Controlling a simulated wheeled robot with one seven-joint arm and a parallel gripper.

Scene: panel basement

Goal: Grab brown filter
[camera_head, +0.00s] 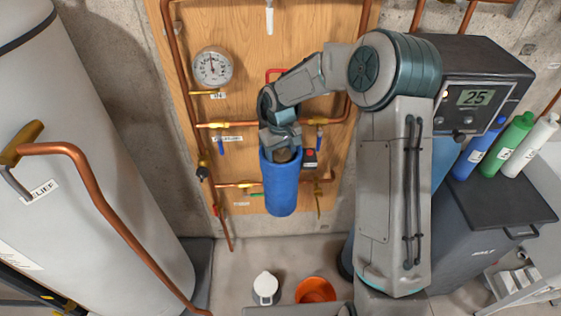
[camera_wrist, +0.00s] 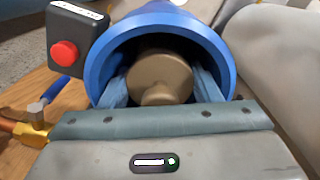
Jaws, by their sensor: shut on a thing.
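The brown filter (camera_wrist: 158,76) is a tan-brown cylinder with a rounded knob, seen in the wrist view inside the open mouth of the blue housing (camera_wrist: 213,42). My gripper (camera_wrist: 163,85) reaches into the housing, with one finger on each side of the filter, shut on it. The filter's lower part is hidden inside the housing.
A black box with a red button (camera_wrist: 64,52) sits close beside the housing. Copper pipes (camera_head: 237,125) and a gauge (camera_head: 212,67) are on the wooden panel (camera_head: 265,50). An orange bucket (camera_head: 316,290) and white jug (camera_head: 265,285) stand on the floor.

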